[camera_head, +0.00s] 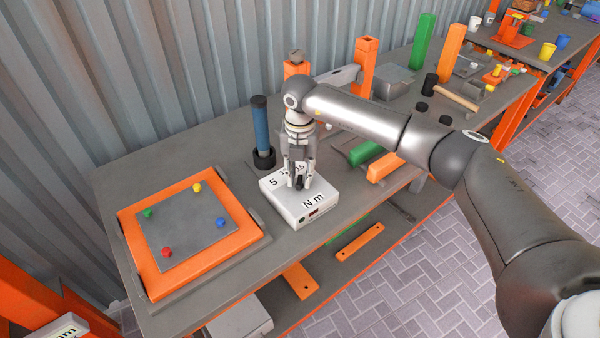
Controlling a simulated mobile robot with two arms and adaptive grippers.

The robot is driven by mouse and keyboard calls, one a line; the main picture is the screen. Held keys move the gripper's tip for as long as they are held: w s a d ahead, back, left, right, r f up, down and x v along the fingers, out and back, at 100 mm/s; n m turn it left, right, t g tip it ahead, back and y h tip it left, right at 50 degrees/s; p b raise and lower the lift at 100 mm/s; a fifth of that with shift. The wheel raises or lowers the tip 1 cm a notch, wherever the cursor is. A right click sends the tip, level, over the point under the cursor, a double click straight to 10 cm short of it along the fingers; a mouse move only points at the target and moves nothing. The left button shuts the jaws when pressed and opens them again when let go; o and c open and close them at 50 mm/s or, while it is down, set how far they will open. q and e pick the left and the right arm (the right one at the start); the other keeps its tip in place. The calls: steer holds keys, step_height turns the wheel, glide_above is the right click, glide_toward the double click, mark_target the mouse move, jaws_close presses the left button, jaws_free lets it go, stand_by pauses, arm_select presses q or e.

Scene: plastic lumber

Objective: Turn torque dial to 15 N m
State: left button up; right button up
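The torque box (308,214) is a white box on the grey workbench, with "5", other partly hidden numbers and "N m" printed on its top. A small dark display with red marks and a dark round spot show on its front face. My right gripper (299,183) points straight down over the box top, its fingers on either side of the small dark dial (300,182). The fingers and wrist hide most of the dial and its pointer, so I cannot tell its setting or whether the fingers touch it. My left gripper is not in view.
An orange-framed board (165,274) with coloured pegs lies left of the box. A blue cylinder (262,130) stands in a black holder behind it. Orange posts (364,66) and green and orange blocks (366,152) sit to the right. A corrugated wall backs the bench.

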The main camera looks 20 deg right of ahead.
mark_target(300, 177)
step_height(300, 177, up, 12)
stand_by(0.8)
steer(key=shift+f, duration=0.1)
